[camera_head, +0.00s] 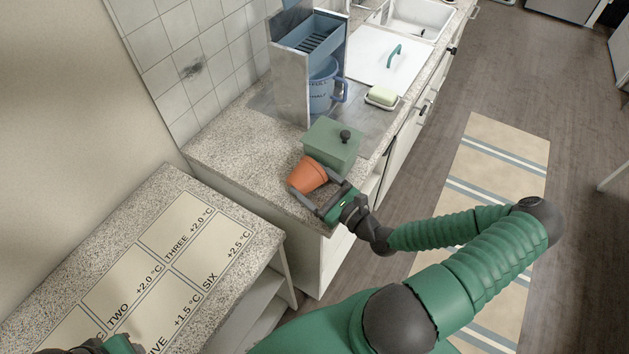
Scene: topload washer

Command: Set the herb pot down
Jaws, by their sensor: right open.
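The herb pot (306,175) is a small terracotta pot at the near end of the speckled counter, in front of a green box. It looks tilted in the picture, with its wider end toward the lower left. No plant shows in it. My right gripper (314,187) is open, with its fingers at the near side of the pot. I cannot tell whether they touch it, or whether the pot's base rests fully on the counter. Only a small part of my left gripper (112,346) shows at the bottom left edge, over the labelled near surface.
The green box (331,146) with a dark knob stands right behind the pot. Bare counter (240,150) lies left of the pot. A lower labelled surface (150,240) is nearer.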

